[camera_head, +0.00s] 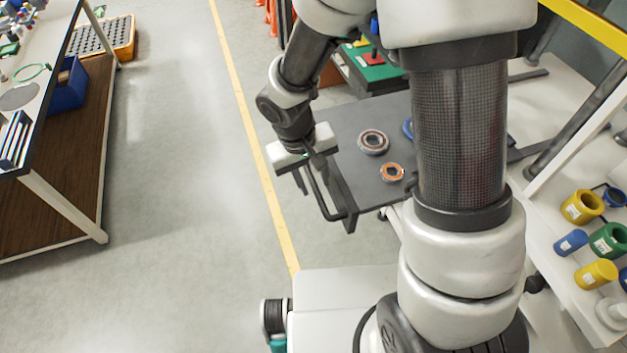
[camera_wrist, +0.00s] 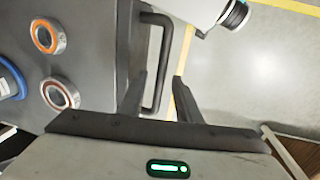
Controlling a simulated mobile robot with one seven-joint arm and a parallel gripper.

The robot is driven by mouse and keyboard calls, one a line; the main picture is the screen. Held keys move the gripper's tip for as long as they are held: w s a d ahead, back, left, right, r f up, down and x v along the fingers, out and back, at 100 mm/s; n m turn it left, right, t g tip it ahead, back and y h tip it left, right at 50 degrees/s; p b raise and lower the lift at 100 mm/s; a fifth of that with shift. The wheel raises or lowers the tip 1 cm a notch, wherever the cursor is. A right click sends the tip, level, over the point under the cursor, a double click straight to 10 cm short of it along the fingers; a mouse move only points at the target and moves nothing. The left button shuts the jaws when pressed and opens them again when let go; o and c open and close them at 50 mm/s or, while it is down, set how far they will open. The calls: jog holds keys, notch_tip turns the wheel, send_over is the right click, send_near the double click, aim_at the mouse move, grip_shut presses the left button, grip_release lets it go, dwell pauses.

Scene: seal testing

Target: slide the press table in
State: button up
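The press table (camera_head: 355,122) is a dark grey plate, standing out to the left of the rack in the head view. It also fills the left side of the wrist view (camera_wrist: 95,45). Its black bar handle (camera_head: 322,203) sticks out from the edge nearest the aisle. My gripper (camera_head: 308,174) is at this handle. In the wrist view the two dark fingers of my gripper (camera_wrist: 159,76) stand apart, with the handle bar (camera_wrist: 165,62) between them. A gap shows between the fingers and the bar. My arm hides part of the table in the head view.
Coloured cylinders (camera_head: 582,206) stand on a white shelf at right. A workbench (camera_head: 75,150) stands at left. The floor between is clear.

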jog(key=shift+f, duration=0.2)
grip_shut()
jog(key=shift+d, duration=0.1)
jog(key=w+d+p, duration=0.1)
jog(key=w+d, duration=0.2)
jog(key=d, duration=0.9)
jog(key=w+d+p, duration=0.1)
jog(key=w+d, duration=0.3)
jog(key=d, duration=0.9)
jog(key=w+d+p, duration=0.2)
jog(key=w+d, duration=0.2)
jog(key=d, duration=0.9)
jog(key=shift+d, duration=0.15)
jog(key=shift+w+d+r, duration=0.1)
jog(key=shift+d, duration=0.15)
